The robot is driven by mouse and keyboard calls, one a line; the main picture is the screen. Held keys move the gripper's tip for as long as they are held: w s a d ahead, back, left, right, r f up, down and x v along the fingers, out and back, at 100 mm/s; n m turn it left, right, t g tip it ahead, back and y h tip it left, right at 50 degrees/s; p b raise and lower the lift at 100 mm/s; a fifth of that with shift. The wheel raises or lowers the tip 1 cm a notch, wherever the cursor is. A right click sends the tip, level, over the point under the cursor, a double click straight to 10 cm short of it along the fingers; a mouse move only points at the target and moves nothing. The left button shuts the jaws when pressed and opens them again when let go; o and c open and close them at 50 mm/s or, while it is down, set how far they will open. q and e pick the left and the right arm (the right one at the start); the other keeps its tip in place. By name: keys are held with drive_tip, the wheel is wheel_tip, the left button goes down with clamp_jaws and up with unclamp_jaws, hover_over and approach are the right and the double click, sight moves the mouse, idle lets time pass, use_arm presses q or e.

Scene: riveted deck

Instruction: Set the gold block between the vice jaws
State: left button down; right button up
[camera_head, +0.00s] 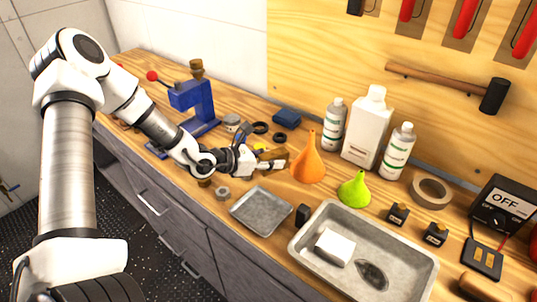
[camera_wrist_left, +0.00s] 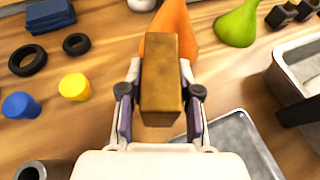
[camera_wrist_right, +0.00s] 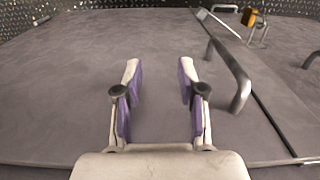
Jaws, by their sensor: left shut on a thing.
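The gold block (camera_wrist_left: 161,80) is held upright-looking between the fingers of my left gripper (camera_wrist_left: 161,108), with the orange funnel behind it. In the head view my left gripper (camera_head: 262,164) is shut on the block (camera_head: 274,158) above the bench, just left of the orange funnel. A blue machine (camera_head: 193,100) with a red-knobbed lever stands farther left. I cannot tell whether it is the vice; my left arm covers part of that area, and no jaws show clearly. My right gripper (camera_wrist_right: 157,98) is open and empty, facing grey cabinet fronts.
The orange funnel (camera_head: 308,164), green funnel (camera_head: 355,191) and white bottles (camera_head: 367,130) stand right of my left gripper. A small metal tray (camera_head: 262,210) and a larger basin (camera_head: 412,281) lie in front. Black rings (camera_wrist_left: 77,43) and coloured caps (camera_wrist_left: 74,86) lie nearby.

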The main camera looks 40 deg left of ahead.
use_arm(q)
drive_tip(key=w+a, duration=0.3)
drive_tip(key=w, duration=0.1)
drive_tip(key=shift+a+f+p, duration=0.1)
drive_tip(key=shift+a+p, duration=0.25)
drive_tip(key=shift+p, duration=0.05)
wheel_tip(320, 180, down, 4)
drive_tip(key=shift+a+r+p, duration=0.1)
drive_tip(key=shift+r+p, duration=0.15)
drive_tip(key=shift+p, duration=0.05)
drive_tip(key=shift+w+f, duration=0.15)
drive_tip(key=shift+w, duration=0.05)
drive_tip(key=shift+s, duration=0.15)
drive_tip(key=c, duration=1.2)
unclamp_jaws()
drive_tip(key=shift+f+b, duration=0.15)
drive_tip(key=shift+b, duration=0.2)
drive_tip(key=o, duration=0.4)
